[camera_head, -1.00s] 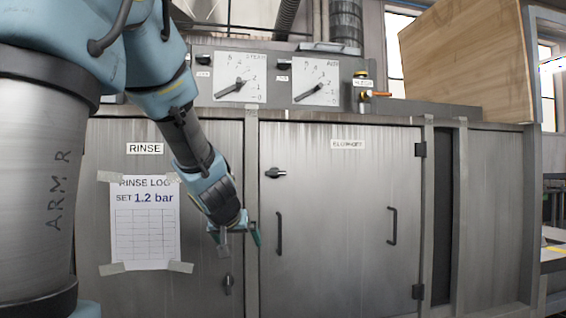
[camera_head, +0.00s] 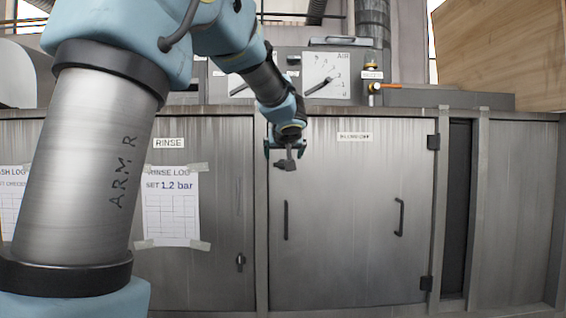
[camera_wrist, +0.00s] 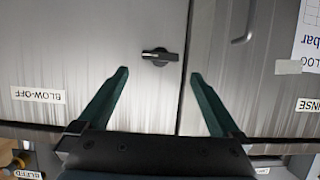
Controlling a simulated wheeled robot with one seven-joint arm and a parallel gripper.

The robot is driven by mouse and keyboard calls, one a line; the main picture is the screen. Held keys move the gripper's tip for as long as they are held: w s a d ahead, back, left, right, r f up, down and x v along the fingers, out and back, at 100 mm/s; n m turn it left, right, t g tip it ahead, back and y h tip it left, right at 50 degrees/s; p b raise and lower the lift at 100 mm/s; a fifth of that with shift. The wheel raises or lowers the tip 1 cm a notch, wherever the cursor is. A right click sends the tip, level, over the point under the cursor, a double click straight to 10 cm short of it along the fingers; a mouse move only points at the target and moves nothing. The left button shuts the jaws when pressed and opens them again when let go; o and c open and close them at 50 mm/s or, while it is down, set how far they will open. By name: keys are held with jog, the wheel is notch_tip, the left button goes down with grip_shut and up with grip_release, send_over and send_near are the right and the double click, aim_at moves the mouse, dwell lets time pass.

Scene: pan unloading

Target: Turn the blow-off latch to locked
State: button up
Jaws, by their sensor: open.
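The blow-off latch (camera_wrist: 160,56) is a small dark lever on a round base, lying horizontal near the door's edge in the wrist view, which is upside down. In the head view the latch (camera_head: 286,166) is mostly hidden behind my gripper. It sits on the grey metal blow-off door (camera_head: 350,220), which is closed. My gripper (camera_wrist: 160,75) is open, with its two green fingers apart. The latch shows between and beyond the fingertips, with nothing held. In the head view my gripper (camera_head: 284,150) is in front of the door's upper left corner. Contact with the latch is not visible.
Gauges (camera_head: 326,75) and an orange-handled valve (camera_head: 375,87) sit above.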

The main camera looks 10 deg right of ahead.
aim_at(282, 163)
jog(key=x, duration=0.5)
jog(key=shift+w+f, duration=0.1)
jog(key=shift+w, duration=0.2)
jog(key=shift+c, duration=0.2)
jog(key=c, duration=1.3)
jog(key=shift+o, duration=0.2)
